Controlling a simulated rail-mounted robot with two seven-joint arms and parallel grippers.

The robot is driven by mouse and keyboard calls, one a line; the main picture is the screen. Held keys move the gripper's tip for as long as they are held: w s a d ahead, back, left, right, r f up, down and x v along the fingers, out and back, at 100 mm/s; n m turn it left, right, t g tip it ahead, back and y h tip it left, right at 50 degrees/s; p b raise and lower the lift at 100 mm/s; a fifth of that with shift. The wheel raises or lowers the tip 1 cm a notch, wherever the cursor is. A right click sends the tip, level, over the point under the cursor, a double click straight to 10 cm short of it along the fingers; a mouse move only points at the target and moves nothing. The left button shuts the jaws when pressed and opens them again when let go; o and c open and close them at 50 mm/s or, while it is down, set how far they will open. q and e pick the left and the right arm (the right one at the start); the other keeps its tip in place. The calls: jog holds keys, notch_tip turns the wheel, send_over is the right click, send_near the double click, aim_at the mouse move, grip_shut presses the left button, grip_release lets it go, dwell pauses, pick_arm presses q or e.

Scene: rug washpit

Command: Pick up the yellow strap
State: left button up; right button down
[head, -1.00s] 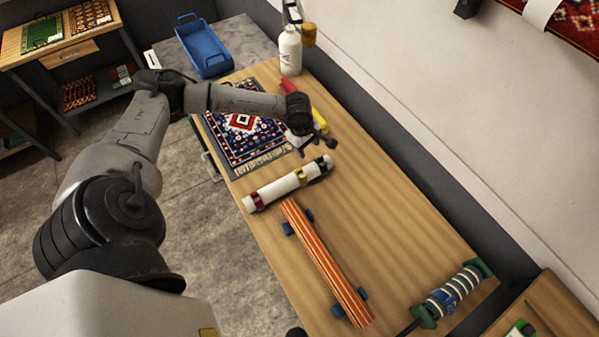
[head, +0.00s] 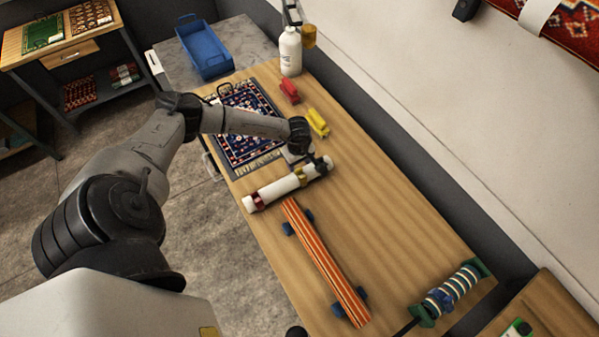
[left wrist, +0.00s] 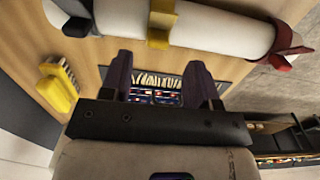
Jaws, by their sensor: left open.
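The yellow strap (head: 300,176) is wrapped around a white roll (head: 275,190) lying on the wooden table, nearer the roll's right end. In the left wrist view the yellow strap (left wrist: 161,22) is at top centre, its tab hanging toward my fingers. My left gripper (head: 306,160) is just beyond the roll in the head view, beside the strap. In the left wrist view my left gripper (left wrist: 160,75) is open, its two dark fingers apart with nothing between them but a view of the rug, and apart from the strap. My right gripper is not in view.
A red strap (head: 259,200) and a dark strap (left wrist: 77,24) also circle the roll. The table's right middle is clear.

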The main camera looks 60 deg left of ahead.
aim_at(299, 169)
pick_arm(q)
jog(key=f, duration=0.2)
jog(key=f+p, duration=0.1)
jog(key=shift+w+d+f, duration=0.15)
jog(key=shift+d+f, duration=0.05)
jog(key=shift+f, duration=0.9)
jog(key=shift+c, duration=0.4)
jog(key=shift+a, duration=0.1)
jog(key=c, duration=0.8)
jog(key=shift+r, duration=0.1)
